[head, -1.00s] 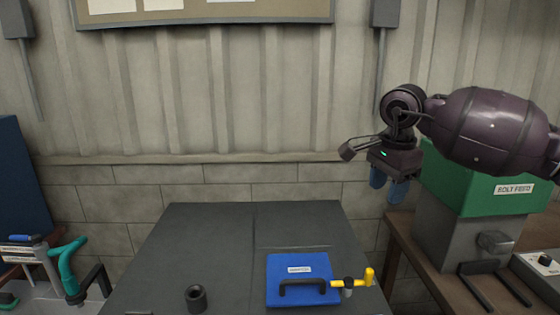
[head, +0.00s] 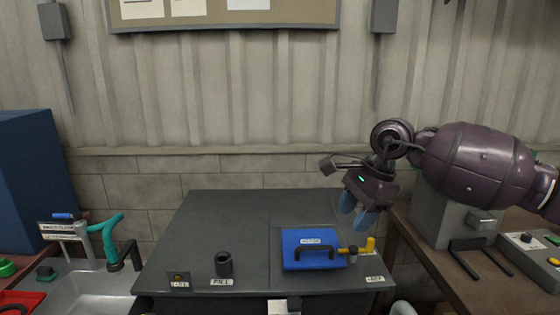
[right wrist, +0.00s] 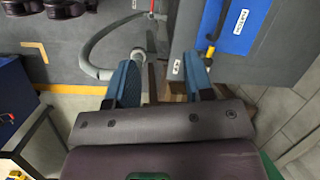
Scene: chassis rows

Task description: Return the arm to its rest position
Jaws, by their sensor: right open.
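My right arm comes in from the right in the head view. Its gripper (head: 356,211) is open and empty, pointing down in the air at the right side of the dark grey bench top (head: 215,205). In the right wrist view the two blue fingers of this gripper (right wrist: 159,75) stand apart with nothing between them. Floor, a grey hose and the bench edge show beyond them. My left gripper is not in view.
A blue hatch panel (head: 295,262) with a black handle and yellow lever lies on the bench. A black filler tube (head: 223,264) stands left of it. A sink (head: 95,285) is at left. A wooden table (head: 445,268) with a machine is at right, partly behind my arm.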

